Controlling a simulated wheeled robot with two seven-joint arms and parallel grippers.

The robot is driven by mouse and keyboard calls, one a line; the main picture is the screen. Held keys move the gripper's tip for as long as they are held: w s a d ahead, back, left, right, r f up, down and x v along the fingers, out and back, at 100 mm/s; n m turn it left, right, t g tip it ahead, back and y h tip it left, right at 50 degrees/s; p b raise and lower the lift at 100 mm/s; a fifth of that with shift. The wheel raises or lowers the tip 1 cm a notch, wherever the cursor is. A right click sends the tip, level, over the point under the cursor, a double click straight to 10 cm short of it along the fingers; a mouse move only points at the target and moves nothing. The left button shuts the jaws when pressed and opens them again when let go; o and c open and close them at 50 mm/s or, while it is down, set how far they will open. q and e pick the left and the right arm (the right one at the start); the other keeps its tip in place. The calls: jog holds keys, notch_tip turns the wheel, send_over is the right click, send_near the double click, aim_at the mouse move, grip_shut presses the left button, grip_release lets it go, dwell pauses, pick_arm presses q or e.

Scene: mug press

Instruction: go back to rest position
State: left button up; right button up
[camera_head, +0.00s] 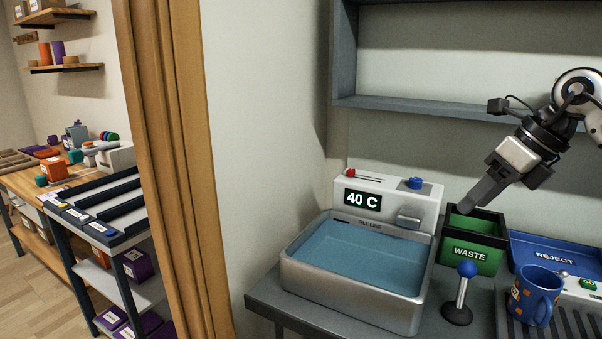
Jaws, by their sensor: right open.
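My right gripper (467,207) comes in from the upper right and points down and to the left. It is open and empty. Its tips are in front of the back part of the green waste bin (474,251) in the picture, close to the white 40 C unit (387,200). I cannot tell the exact height of the tips above the bin. A blue mug (537,295) with orange marks stands upright at the lower right, apart from the gripper. My left gripper is not in view.
A water basin (352,308) sits left of the bin. A blue-knobbed lever (461,294) stands in front of the bin. A blue reject tray (555,252) lies at the right. A grey shelf (423,106) hangs above. A wooden door frame (166,160) divides off another bench.

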jog(key=s+a+f+m+y, duration=0.2)
jog(key=a+f+y, duration=0.25)
jog(key=a, duration=0.35)
jog(key=s+a+f+m+y, duration=0.1)
jog(key=a+f+m+y, duration=0.15)
jog(key=a+y, duration=0.4)
jog(key=s+a+f+m+y, duration=0.1)
jog(key=s+a+f+y, duration=0.2)
jog(key=a, duration=0.6)
jog(key=s+d+f+m+t+h, duration=0.15)
jog(key=f+m+t+h, duration=0.45)
jog(key=m, duration=0.6)
jog(key=s+d+f+m+t+h, duration=0.1)
jog(key=d+f+m+t+h, duration=0.2)
jog(key=f+m+t, duration=0.75)
jog(key=s+d+f+m+g+h, duration=0.2)
jog(key=s+f+m+g+h, duration=0.1)
jog(key=s+f+m+g, duration=0.2)
jog(key=s+d+f+m+g+h, duration=0.1)
jog(key=s+f+m+g+h, duration=0.3)
jog(key=s+f, duration=0.6)
jog(key=m+g, duration=0.1)
jog(key=m, duration=0.1)
jog(key=shift+s+d+f+m, duration=0.2)
jog(key=shift+d+f+m, duration=0.05)
jog(key=shift+d+m, duration=0.15)
